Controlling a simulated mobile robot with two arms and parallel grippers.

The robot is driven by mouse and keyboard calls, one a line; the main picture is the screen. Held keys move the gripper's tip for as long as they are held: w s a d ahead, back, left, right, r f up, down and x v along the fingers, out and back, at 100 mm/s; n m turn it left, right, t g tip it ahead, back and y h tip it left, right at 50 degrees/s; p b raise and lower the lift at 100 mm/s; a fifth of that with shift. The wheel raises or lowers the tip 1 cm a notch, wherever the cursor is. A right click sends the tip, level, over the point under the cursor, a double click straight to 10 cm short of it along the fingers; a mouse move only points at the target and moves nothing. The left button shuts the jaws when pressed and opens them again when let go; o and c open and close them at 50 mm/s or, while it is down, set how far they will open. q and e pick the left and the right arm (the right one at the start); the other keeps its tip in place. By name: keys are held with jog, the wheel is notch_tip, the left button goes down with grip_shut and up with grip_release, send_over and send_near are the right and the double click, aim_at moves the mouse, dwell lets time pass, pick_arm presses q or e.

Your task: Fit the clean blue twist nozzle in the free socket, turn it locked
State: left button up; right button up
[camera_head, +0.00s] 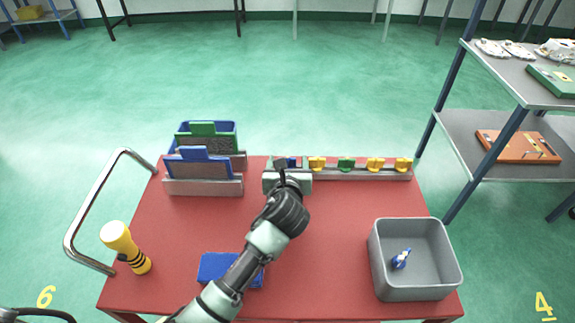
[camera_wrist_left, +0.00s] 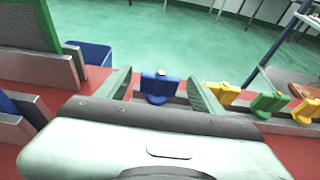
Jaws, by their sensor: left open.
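A blue twist nozzle (camera_wrist_left: 160,87) stands upright at the left end of the grey rail (camera_head: 350,174); in the head view only a little of it (camera_head: 291,162) shows behind my gripper. My left gripper (camera_wrist_left: 162,92) is open, with one green finger on each side of this nozzle and visible gaps to both. In the head view the left gripper (camera_head: 288,167) is at the rail's left end. Whether the nozzle is seated or locked cannot be told. A second small blue piece with pale patches (camera_head: 400,260) lies in the grey bin (camera_head: 414,292). My right gripper is not in view.
Yellow (camera_head: 317,163) and green (camera_head: 346,164) nozzles stand along the rail to the right. Racks with blue and green panels (camera_head: 203,188) stand at the left. The red top's centre right is clear.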

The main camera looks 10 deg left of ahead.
aim_at(288, 161)
pick_arm(q)
jog(key=x, duration=0.4)
jog(key=shift+s+f, duration=0.1)
jog(key=c, duration=1.4)
jog(key=shift+c, duration=0.2)
